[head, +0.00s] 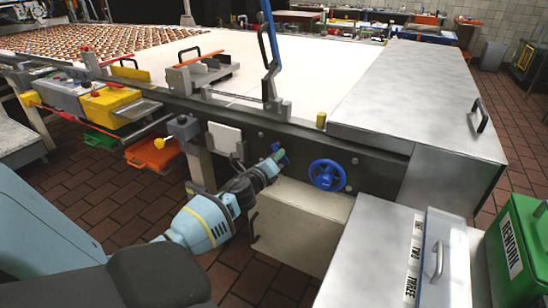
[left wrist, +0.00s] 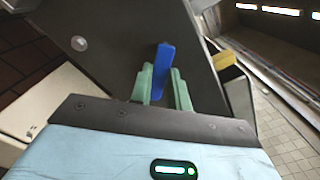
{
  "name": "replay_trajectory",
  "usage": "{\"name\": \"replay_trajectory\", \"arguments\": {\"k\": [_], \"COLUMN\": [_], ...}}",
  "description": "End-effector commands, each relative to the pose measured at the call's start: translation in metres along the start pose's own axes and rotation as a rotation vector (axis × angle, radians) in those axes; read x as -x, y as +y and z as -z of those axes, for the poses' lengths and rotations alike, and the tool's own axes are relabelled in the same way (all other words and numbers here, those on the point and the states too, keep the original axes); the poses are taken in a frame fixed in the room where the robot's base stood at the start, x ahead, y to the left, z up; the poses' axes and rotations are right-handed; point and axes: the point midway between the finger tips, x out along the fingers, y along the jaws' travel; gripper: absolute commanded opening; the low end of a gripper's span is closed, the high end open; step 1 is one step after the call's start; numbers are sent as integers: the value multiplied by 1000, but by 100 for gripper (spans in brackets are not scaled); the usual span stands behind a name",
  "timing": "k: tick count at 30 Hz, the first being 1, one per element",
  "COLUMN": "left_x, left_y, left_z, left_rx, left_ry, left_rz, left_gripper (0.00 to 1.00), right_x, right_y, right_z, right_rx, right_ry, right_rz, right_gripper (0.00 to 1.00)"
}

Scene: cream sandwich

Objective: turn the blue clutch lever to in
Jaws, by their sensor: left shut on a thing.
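The blue clutch lever (head: 283,153) is a small blue handle on the dark side panel of the machine, left of the blue handwheel. In the left wrist view the blue lever (left wrist: 163,62) stands up between the green fingers of my left gripper (left wrist: 162,82). In the head view my left gripper (head: 274,160) reaches the panel from the lower left and is shut on the lever, hiding part of it and its pivot. My right gripper is not in view.
A blue handwheel (head: 327,175) sits close to the right of the lever. A tall blue lever (head: 270,50) rises from the table edge above. A beige box (head: 295,225) stands below the panel. A green bin (head: 520,245) is at the right.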

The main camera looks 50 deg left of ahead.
Motion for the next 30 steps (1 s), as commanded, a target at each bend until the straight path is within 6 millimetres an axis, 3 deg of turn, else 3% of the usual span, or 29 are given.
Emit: {"name": "replay_trajectory", "arguments": {"k": [12,30], "left_x": [0,0], "left_y": [-6,-7], "left_z": [-1,-1], "left_rx": [239,294], "left_ry": [0,0], "left_rz": [1,0], "left_gripper": [0,0], "right_x": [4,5], "right_y": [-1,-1], "right_z": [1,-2], "right_rx": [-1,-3], "right_ry": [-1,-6], "right_rz": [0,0], "right_gripper": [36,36]}}
